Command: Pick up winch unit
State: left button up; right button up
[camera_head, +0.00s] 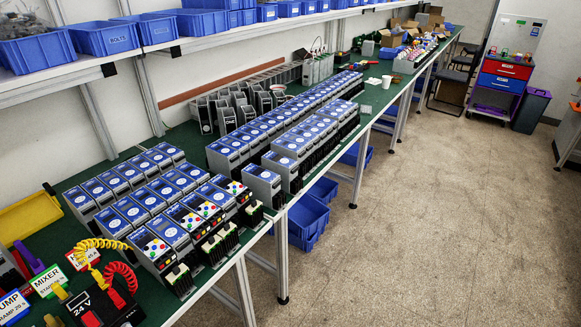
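No label reading "winch" is legible, so I cannot tell which thing is the winch unit. Rows of grey and blue soft starter units (130,215) stand on the green bench top at left. A few front units have coloured buttons (157,248) on their faces. Signs reading PUMP (14,306) and MIXER (47,280) stand at the lower left, and a third red and white sign (83,258) is partly hidden by a yellow coiled cable. Neither of my grippers is in view.
A black 24 V box (100,306) with a red coiled cable (123,275) sits at the front left. More units (270,130) line the bench farther back. Blue bins (105,38) fill the shelf above. The floor (420,220) to the right is clear.

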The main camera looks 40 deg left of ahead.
aim_at(288, 168)
jog(key=u, duration=0.35)
jog(key=i, duration=0.7)
jog(key=u, duration=0.65)
